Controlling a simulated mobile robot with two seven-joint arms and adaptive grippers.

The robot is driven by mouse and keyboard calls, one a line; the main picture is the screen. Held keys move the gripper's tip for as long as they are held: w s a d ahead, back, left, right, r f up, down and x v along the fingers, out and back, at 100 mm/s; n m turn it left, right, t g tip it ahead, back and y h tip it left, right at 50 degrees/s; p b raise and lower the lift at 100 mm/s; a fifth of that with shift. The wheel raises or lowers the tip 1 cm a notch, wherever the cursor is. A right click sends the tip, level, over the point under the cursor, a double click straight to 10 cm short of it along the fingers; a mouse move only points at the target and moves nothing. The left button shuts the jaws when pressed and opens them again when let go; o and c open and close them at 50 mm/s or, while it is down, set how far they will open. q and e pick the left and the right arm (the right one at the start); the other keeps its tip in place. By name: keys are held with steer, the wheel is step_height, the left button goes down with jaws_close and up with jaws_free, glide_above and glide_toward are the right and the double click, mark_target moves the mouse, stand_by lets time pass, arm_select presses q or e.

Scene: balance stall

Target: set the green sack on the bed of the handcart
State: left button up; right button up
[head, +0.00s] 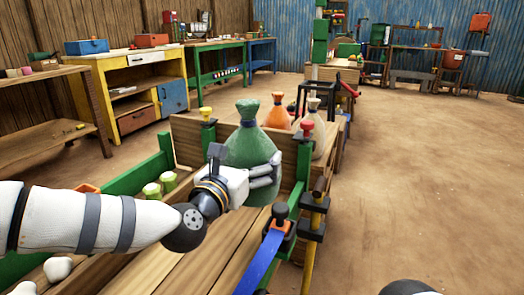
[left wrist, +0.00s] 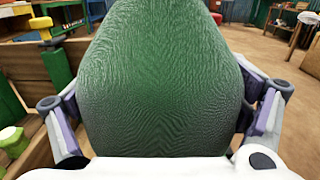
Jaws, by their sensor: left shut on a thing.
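The green sack (head: 250,143) has a tied, flared neck and is upright. My left gripper (head: 246,168) is shut on its body, with fingers on both sides. In the left wrist view the sack (left wrist: 160,85) fills the middle, between the two fingers. In the head view it shows in front of a wooden board, above a plank surface (head: 190,262); I cannot tell if its underside touches anything, as the gripper hides it. I cannot tell for sure which part is the handcart's bed.
An orange sack (head: 277,112) and a beige sack (head: 312,135) stand behind the green one. Green rails (head: 124,183), a yellow post (head: 309,235) with black clamps and a blue strap (head: 260,262) are close by. The floor (head: 420,180) at right is clear.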

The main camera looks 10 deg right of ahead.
arm_select(q)
steer(key=s+a+f, duration=0.2)
steer(key=a+f, duration=0.5)
steer(key=f, duration=0.2)
steer(key=shift+s+f+b, duration=0.2)
steer(key=shift+f+b, duration=0.1)
steer(key=shift+b, duration=0.15)
steer(key=shift+a+f, duration=0.1)
steer(key=o, duration=1.6)
steer(key=shift+s+f, duration=0.1)
steer(key=shift+f, duration=0.2)
steer(key=shift+o, duration=0.2)
steer(key=shift+r, duration=0.1)
steer(key=p+v, duration=0.1)
steer(key=v, duration=0.6)
steer(key=shift+s+a, duration=0.2)
steer(key=shift+s, duration=0.05)
